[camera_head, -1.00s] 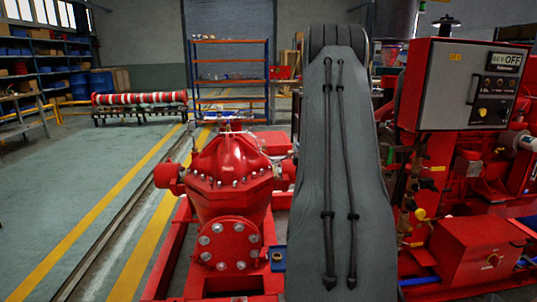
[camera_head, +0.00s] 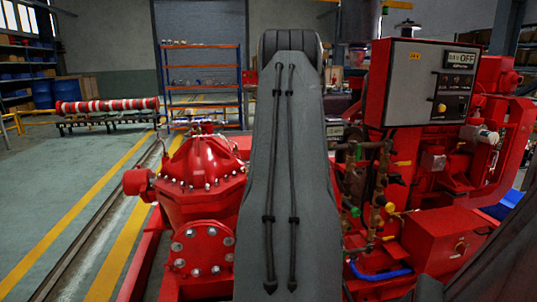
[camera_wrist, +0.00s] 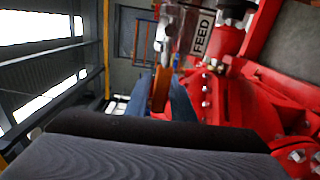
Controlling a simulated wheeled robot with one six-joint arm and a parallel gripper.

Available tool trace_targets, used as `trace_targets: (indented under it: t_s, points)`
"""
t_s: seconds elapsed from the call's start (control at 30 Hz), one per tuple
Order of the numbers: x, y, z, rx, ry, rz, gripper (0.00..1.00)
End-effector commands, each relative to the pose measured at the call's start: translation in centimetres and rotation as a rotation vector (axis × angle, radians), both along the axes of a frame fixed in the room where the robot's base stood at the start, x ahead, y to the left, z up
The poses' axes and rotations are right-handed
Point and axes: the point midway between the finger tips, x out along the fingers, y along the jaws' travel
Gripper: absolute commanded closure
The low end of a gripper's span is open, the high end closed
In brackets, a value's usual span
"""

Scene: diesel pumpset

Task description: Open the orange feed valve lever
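The orange feed valve lever (camera_wrist: 160,89) shows in the wrist view, below a metal valve body (camera_wrist: 172,28) beside a white "FEED" label (camera_wrist: 202,33). My gripper (camera_wrist: 161,86) has its two blue-grey fingers on either side of the lever, which fills most of the space between them. I cannot tell whether the fingers touch it. The lever's lower end is hidden behind my dark gripper body. In the head view my grey arm link hides my gripper and the lever.
A red pump casing (camera_head: 203,170) stands left of my arm. A red and grey control box (camera_head: 420,85) and brass valve piping (camera_head: 378,200) stand to the right. A red flange with bolts (camera_wrist: 215,95) is close to the right finger. Open floor lies at the far left.

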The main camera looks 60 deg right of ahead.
Motion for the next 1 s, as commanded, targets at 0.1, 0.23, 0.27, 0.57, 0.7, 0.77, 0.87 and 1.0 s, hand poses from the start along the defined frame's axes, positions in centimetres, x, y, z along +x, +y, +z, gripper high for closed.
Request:
trace_targets:
  t_s: [0.1, 0.23, 0.27, 0.57, 0.7, 0.77, 0.87, 1.0]
  points:
    - [0.1, 0.1, 0.0, 0.001, -0.001, 0.001, 0.68]
    - [0.1, 0.1, 0.0, 0.001, -0.001, 0.002, 0.68]
    - [0.1, 0.1, 0.0, 0.001, -0.001, 0.002, 0.68]
    - [-1.7, 1.9, -0.1, 0.003, 0.000, 0.001, 0.68]
    - [-3.4, 3.6, -0.1, 0.002, 0.001, 0.001, 0.68]
    - [-4.0, 4.2, -0.1, 0.001, 0.000, 0.001, 0.68]
    - [-4.8, 5.0, -0.1, 0.001, 0.000, 0.001, 0.68]
    - [-5.4, 5.6, -0.1, 0.001, 0.000, 0.002, 0.68]
